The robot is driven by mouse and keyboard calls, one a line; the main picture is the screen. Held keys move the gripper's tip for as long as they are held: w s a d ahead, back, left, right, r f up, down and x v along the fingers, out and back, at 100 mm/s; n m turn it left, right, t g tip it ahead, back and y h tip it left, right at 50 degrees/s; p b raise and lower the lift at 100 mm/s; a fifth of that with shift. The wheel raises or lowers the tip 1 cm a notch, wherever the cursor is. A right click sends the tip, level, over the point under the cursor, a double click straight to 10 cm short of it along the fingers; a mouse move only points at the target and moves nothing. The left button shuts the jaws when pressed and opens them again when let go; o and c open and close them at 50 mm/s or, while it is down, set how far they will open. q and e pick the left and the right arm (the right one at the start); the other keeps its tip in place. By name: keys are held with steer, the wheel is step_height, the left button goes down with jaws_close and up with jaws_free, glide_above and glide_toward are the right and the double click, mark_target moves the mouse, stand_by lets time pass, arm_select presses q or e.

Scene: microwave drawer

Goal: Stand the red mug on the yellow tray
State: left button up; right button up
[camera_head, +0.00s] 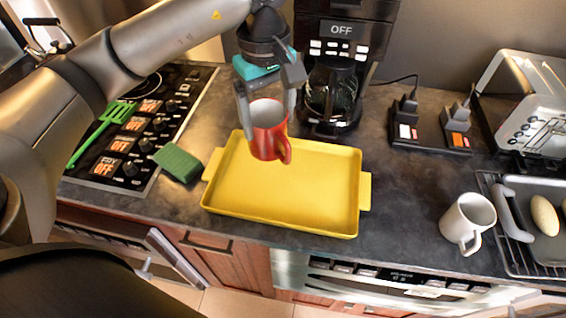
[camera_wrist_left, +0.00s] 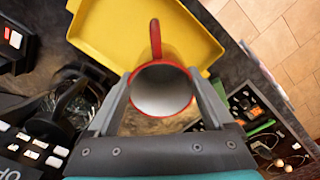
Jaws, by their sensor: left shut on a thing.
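The red mug (camera_head: 266,142) is upright, with a pale inside and its handle toward the front right. My left gripper (camera_head: 268,108) is shut on the mug from above and behind, with one finger on each side. The mug appears held above the back part of the yellow tray (camera_head: 230,197); the exact gap is hard to tell. The tray lies flat and empty on the dark counter. In the left wrist view the mug (camera_wrist_left: 161,90) sits between the fingers, with the tray (camera_wrist_left: 110,30) beyond it. My right gripper is not in view.
A coffee maker (camera_head: 345,60) stands behind the tray. A green sponge (camera_head: 177,163) lies left of it, near the stove (camera_head: 140,135). A white mug (camera_head: 468,222) and a rack with a pan (camera_head: 530,215) are at the right. Counter between tray and white mug is clear.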

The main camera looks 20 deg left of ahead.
arm_select(q)
steer(key=a+r+n+p, duration=0.1)
steer(key=r+n, duration=0.1)
steer(key=n, duration=0.1)
steer(key=w+a+r+n+p, duration=0.1)
steer(key=r+n+p, duration=0.1)
steer(key=n, duration=0.1)
steer(key=w+a+r+n+p, duration=0.1)
steer(key=r+n+p, duration=0.1)
steer(key=n, duration=0.1)
steer(key=shift+a+r, duration=0.15)
steer(key=shift+a, duration=0.2)
step_height(320, 180, down, 20)
steer(key=shift+r, duration=0.25)
steer(key=shift+f, duration=0.2)
steer(key=o, duration=1.5)
